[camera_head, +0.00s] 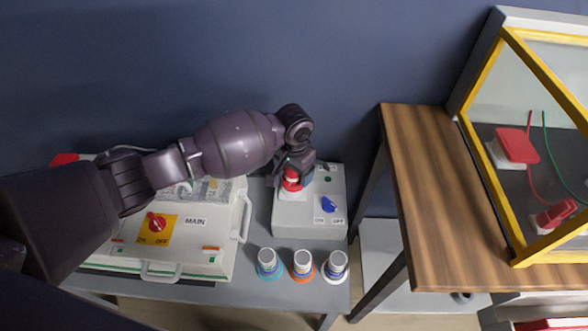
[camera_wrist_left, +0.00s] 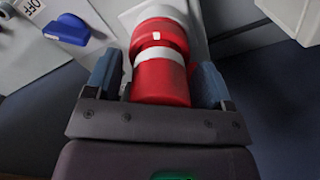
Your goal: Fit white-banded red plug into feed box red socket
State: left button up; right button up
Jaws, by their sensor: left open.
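The red plug with a white band (camera_wrist_left: 160,82) sits end-on against the red socket (camera_wrist_left: 160,32) of the grey feed box (camera_head: 300,218). The plug appears lined up with the socket; how deep it sits is hard to tell. My left gripper (camera_wrist_left: 157,64) is open, one blue-padded finger on each side of the plug, with small gaps visible. In the head view my left gripper (camera_head: 297,166) is at the back left of the box, partly hiding the red plug (camera_head: 291,181). My right gripper is not in view.
The feed box has a blue switch (camera_head: 329,205). A large MAIN box (camera_head: 205,262) with a red rotary switch stands left. Several capped plugs, including a teal-ringed one (camera_head: 269,265), stand at the bench front. A wooden table (camera_head: 430,190) with a yellow-framed case is right.

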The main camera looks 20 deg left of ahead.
pick_arm(q)
notch_tip(320, 180, up, 6)
jog(key=shift+r+p, duration=0.2)
jog(key=shift+p, duration=0.8)
notch_tip(320, 180, up, 4)
jog(key=shift+f+p, duration=0.25)
jog(key=shift+p, duration=0.2)
jog(key=shift+r, duration=0.3)
jog(key=shift+r+p, duration=0.35)
jog(key=shift+r, duration=0.25)
notch_tip(320, 180, up, 6)
jog(key=p, duration=0.4)
jog(key=shift+p, duration=0.3)
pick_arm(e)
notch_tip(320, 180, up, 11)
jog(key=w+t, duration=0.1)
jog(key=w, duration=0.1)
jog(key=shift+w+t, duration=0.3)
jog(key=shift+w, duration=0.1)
